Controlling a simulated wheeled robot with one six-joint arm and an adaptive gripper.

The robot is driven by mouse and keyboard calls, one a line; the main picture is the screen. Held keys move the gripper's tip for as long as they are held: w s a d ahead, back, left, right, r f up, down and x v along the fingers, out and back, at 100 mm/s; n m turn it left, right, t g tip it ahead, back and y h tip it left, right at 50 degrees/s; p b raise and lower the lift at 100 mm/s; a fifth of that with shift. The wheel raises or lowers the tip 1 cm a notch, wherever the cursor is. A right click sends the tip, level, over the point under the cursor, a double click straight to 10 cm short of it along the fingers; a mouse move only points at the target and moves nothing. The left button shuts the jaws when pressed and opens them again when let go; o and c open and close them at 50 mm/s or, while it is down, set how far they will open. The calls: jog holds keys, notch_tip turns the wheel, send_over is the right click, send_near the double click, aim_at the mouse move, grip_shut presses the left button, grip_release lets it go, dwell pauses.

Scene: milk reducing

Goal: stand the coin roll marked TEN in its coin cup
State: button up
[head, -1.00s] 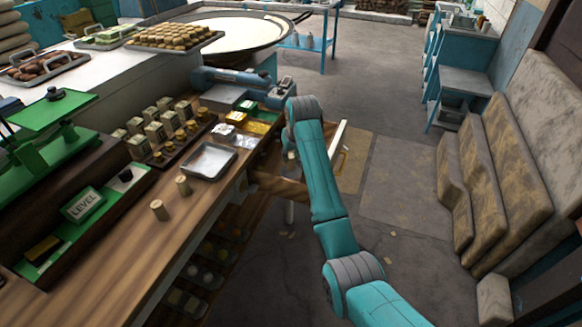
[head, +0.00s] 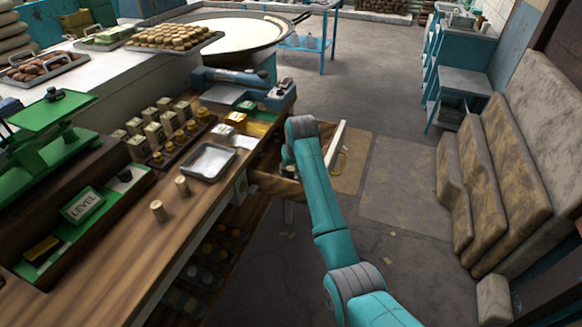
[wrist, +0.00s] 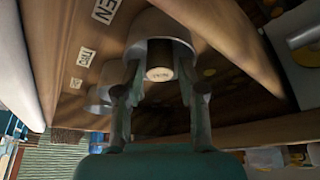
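A dark coin roll with a pale round end (wrist: 160,74) stands inside a grey metal cup (wrist: 160,25) in the wrist view. The mark on its end is too small to read surely. A TEN label (wrist: 108,8) is on the wood beside this cup. My gripper (wrist: 159,68) has one finger on each side of the roll, with narrow gaps showing, so it looks open around it. In the head view the gripper is mostly hidden behind my forearm, at the open drawer (head: 268,183). Two other coin rolls (head: 158,210) (head: 182,186) stand on the counter.
A second metal cup (wrist: 98,97) and a label reading Two (wrist: 86,57) are beside the first cup.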

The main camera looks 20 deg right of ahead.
jog(key=v, duration=1.2)
jog(key=shift+r, duration=0.15)
